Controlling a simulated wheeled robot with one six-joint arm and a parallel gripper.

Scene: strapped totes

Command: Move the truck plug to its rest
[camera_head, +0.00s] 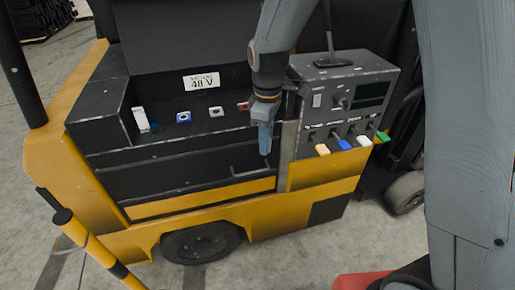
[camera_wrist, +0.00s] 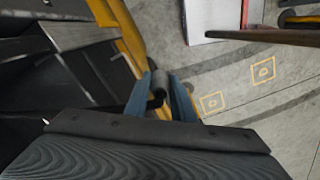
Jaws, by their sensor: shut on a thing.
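My gripper (camera_head: 265,150) points down in front of the dark front of the yellow truck, just left of the control box. In the wrist view its two blue-grey fingers (camera_wrist: 161,106) are closed around a dark cylindrical thing (camera_wrist: 159,82). I cannot tell for certain whether this is the truck plug; the fingers hide most of it in the head view. A dark handle-like bar (camera_head: 250,169) shows just below the fingertips. A row of small fittings lies on the truck's ledge: white (camera_head: 140,119), blue (camera_head: 183,117), grey (camera_head: 216,111) and red (camera_head: 243,106).
The grey control box (camera_head: 344,95) has a lever on top, and several coloured tabs, one orange (camera_head: 322,149), along its lower edge. A yellow-and-black post (camera_head: 87,240) stands front left. A white-topped red box (camera_wrist: 213,18) is on the floor. Open floor lies right in the wrist view.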

